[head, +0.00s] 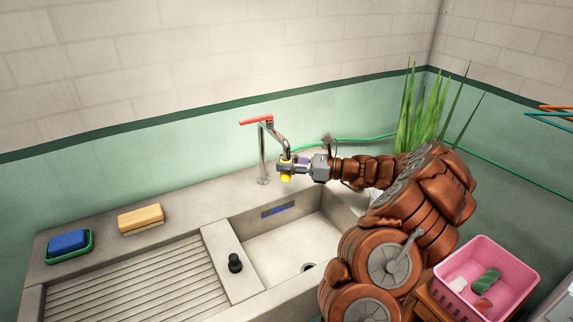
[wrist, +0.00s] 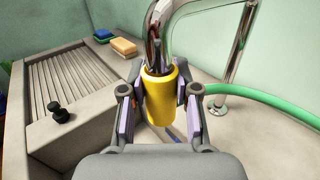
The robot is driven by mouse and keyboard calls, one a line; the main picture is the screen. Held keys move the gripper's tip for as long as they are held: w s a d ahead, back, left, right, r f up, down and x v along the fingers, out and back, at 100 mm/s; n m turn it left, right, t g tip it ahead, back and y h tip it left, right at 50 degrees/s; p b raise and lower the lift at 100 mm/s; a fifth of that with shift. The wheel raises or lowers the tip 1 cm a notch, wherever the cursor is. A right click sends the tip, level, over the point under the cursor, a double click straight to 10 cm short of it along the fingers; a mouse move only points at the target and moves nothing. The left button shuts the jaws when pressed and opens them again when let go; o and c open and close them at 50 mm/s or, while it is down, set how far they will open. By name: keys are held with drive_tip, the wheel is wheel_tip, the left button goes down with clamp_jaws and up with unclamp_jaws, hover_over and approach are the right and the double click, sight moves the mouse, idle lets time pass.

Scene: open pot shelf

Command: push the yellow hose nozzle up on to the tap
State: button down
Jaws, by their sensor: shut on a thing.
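The yellow hose nozzle (wrist: 160,95) stands upright between the pads of my gripper (wrist: 163,110), which is shut on it. In the head view the nozzle (head: 285,178) shows as a small yellow piece in my gripper (head: 287,168) above the sink's back ledge. The chrome tap (head: 263,155) with a red lever rises from that ledge, and its spout bends down to the nozzle. In the wrist view the tap's spout end (wrist: 158,40) meets the nozzle's top opening. I cannot tell how deep it sits inside.
The sink basin (head: 262,246) lies below my gripper. A black plug (head: 235,262) stands beside the ribbed drainboard (head: 130,285). A yellow sponge (head: 140,218) and a blue sponge in a green dish (head: 70,258) lie left. A green hose (wrist: 265,105) runs behind. A pink basket (head: 505,262) is at right.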

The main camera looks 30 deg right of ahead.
drive_tip(key=c, duration=0.8)
unclamp_jaws()
drive_tip(key=shift+o, duration=0.2)
drive_tip(key=v, duration=1.2)
drive_tip(key=shift+a, duration=0.15)
